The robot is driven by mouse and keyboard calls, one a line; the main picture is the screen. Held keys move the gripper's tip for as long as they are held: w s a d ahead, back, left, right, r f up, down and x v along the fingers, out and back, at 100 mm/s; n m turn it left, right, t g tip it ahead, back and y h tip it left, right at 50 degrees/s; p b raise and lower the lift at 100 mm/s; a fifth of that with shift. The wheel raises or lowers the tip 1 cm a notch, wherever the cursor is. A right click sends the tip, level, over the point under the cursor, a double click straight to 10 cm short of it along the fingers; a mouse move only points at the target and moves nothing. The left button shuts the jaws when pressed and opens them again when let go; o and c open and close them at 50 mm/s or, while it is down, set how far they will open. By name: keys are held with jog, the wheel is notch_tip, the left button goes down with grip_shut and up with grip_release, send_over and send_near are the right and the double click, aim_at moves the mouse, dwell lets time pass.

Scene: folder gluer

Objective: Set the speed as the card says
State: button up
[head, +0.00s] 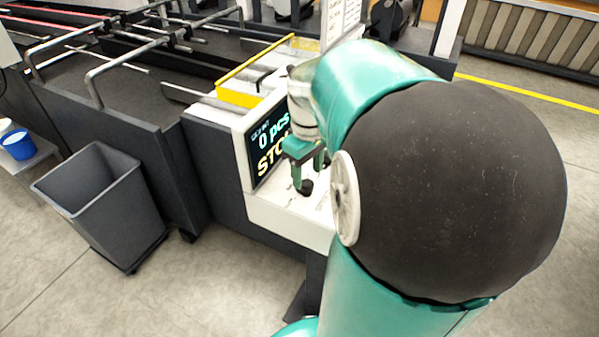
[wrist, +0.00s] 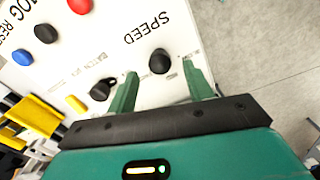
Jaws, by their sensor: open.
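The black speed knob (wrist: 160,61) sits on the white control panel (wrist: 118,22), beside the printed word SPEED in the wrist view. My gripper (wrist: 160,68) is open, with its two green fingers either side of the knob in the picture; I cannot tell whether they touch it. In the head view my gripper (head: 306,172) points down over the panel (head: 285,220). A white sheet with printed lines (head: 340,20) stands behind the panel, perhaps the card; its text is too small to read. The display (head: 270,145) shows "0 pcs" and part of a word starting "STO".
A second black knob (wrist: 101,90) lies close left of my fingers. Red (wrist: 80,5), black (wrist: 46,33) and blue (wrist: 21,57) buttons are farther left. A grey bin (head: 100,200) stands on the floor by the machine. Yellow bars (head: 238,97) lie behind the display.

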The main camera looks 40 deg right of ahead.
aim_at(307, 182)
jog(key=shift+f, duration=1.6)
jog(key=c, duration=1)
jog(key=shift+o, duration=0.2)
jog(key=shift+m, duration=0.3)
jog(key=m, duration=1.1)
jog(key=shift+w+r, duration=0.1)
jog(key=shift+m, duration=0.3)
